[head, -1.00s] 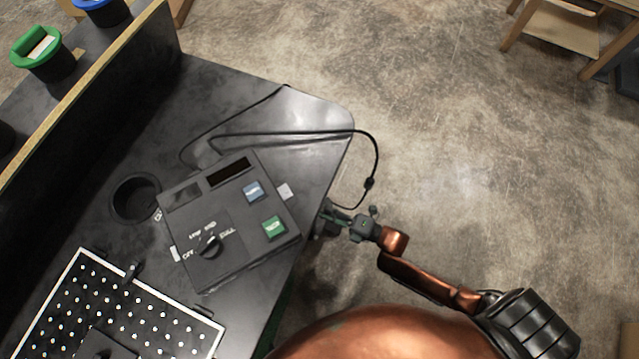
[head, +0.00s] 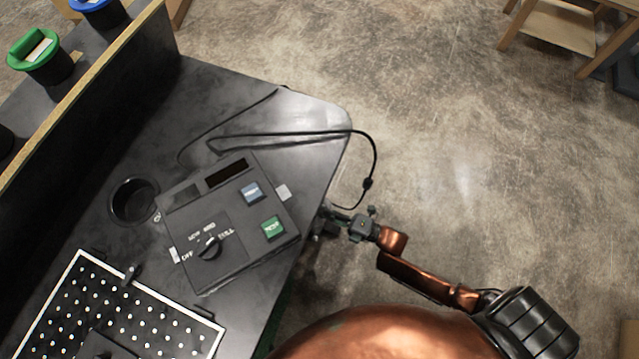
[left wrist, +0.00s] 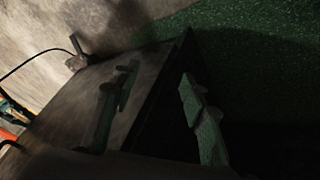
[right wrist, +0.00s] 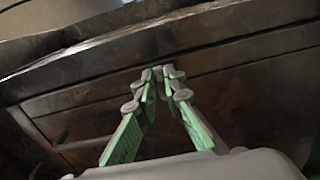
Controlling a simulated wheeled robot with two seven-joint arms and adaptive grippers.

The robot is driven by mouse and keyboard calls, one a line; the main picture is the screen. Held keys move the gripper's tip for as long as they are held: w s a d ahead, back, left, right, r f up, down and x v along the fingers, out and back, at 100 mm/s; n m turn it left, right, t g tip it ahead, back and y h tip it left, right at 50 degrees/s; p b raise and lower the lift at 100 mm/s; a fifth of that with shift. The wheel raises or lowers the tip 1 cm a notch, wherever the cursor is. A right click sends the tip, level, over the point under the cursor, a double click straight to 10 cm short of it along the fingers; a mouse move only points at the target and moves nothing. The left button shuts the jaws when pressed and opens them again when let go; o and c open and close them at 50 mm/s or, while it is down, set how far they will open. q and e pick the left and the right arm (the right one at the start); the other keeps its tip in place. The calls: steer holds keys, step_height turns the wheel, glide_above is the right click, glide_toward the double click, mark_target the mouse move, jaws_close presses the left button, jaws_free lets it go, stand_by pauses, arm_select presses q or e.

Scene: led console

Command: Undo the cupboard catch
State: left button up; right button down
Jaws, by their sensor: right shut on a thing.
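The cupboard front (right wrist: 230,85) shows in the right wrist view as a dark panel with long seams. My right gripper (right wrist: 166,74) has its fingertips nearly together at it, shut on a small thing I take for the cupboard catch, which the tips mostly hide. In the left wrist view my left gripper (left wrist: 160,100) has its fingers well apart, with nothing seen between them, by a dark panel. The cupboard is hidden there.
The desk (head: 300,110) holds a console (head: 230,220) with a knob, a blue button and a green button. A black cable (head: 370,160) loops past the desk edge. A perforated panel (head: 130,310) lies at the lower left.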

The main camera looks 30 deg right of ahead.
arm_select(q)
steer(key=shift+s+r, duration=0.1)
steer(key=s+a+r+g+y+p, duration=0.2)
steer(key=s+a+r+g+p, duration=0.2)
steer(key=s+a+r+p, duration=0.2)
steer(key=shift+s+a+r+g, duration=0.2)
steer(key=shift+s+r+g, duration=0.2)
steer(key=shift+s+r, duration=1.1)
arm_select(e)
steer(key=shift+m, duration=8.8)
arm_select(q)
steer(key=shift+w+r, duration=0.3)
steer(key=shift+r, duration=0.05)
arm_select(e)
steer(key=shift+f, duration=0.1)
steer(key=c, duration=2)
jaws_free()
arm_select(q)
steer(key=shift+w, duration=0.1)
